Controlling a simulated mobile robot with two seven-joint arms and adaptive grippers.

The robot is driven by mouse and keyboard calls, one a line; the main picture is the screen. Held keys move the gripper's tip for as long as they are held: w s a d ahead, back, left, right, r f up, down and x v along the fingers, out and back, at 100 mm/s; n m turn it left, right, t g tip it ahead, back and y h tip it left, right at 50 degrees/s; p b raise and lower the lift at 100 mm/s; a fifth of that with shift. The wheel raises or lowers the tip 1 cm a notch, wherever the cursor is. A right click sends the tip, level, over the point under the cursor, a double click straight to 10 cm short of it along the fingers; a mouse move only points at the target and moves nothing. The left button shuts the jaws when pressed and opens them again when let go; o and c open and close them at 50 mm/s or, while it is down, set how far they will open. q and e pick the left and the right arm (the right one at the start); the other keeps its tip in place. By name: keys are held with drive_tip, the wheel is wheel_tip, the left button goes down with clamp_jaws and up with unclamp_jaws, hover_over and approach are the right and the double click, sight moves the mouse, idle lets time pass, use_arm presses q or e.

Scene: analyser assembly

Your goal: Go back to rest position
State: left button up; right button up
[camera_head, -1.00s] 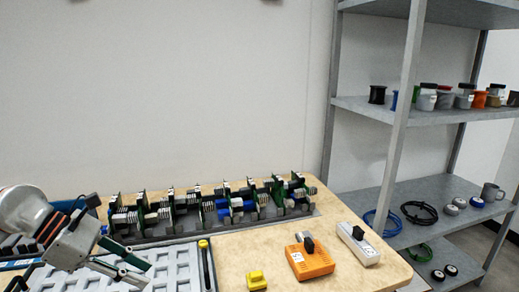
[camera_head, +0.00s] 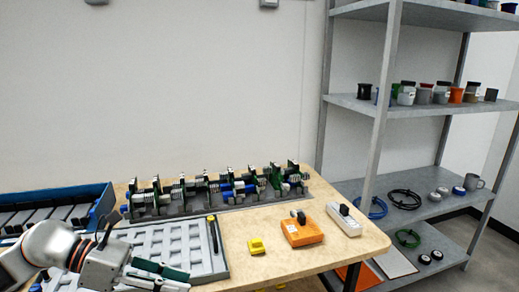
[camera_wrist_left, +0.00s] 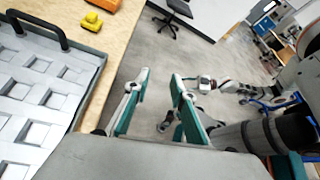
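My left gripper (camera_head: 158,277) is at the lower left in the head view, over the front edge of the table, beside the grey tray. In the left wrist view its two green-padded fingers (camera_wrist_left: 158,100) stand apart with nothing between them and bare floor beyond. The head view does not show my right gripper. A grey-white arm, seemingly my right one, shows at the right of the left wrist view, but its fingers are too small to read.
A grey tray (camera_head: 221,262) with empty pockets lies on the wooden table (camera_head: 345,254). A yellow block (camera_head: 257,246), an orange device (camera_head: 302,232) and a white device (camera_head: 344,220) stand right of it. Green boards (camera_head: 275,181) line the back. A metal shelf (camera_head: 432,102) stands at the right.

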use_arm(q)
drive_tip(key=d+r+n+t+h+p, duration=0.2)
drive_tip(key=d+n+t+h, duration=0.45)
drive_tip(key=n, duration=0.65)
drive_tip(key=s+a+f+n+t+y+p, duration=0.1)
drive_tip(key=a+f+n+t+y, duration=0.25)
drive_tip(key=f+n+y, duration=0.55)
drive_tip(key=s+a+f+n+t+y+p, duration=0.2)
drive_tip(key=a+f+n+t+y, duration=0.3)
drive_tip(key=n, duration=0.8)
drive_tip(key=s+f+n+g+y, duration=0.2)
drive_tip(key=s+f+n+g, duration=0.4)
drive_tip(key=s+f, duration=0.9)
wheel_tip(320, 180, down, 3)
drive_tip(key=a+n, duration=0.1)
drive_tip(key=n, duration=0.2)
drive_tip(key=shift+s+n+p, duration=0.2)
drive_tip(key=shift+n+p, duration=0.1)
drive_tip(key=shift+p, duration=0.1)
use_arm(e)
drive_tip(key=r, duration=0.1)
drive_tip(key=s+a+r, duration=0.1)
drive_tip(key=r, duration=0.1)
drive_tip(key=shift+s+a+r, duration=0.15)
drive_tip(key=shift+s+r, duration=0.1)
drive_tip(key=shift+r, duration=0.05)
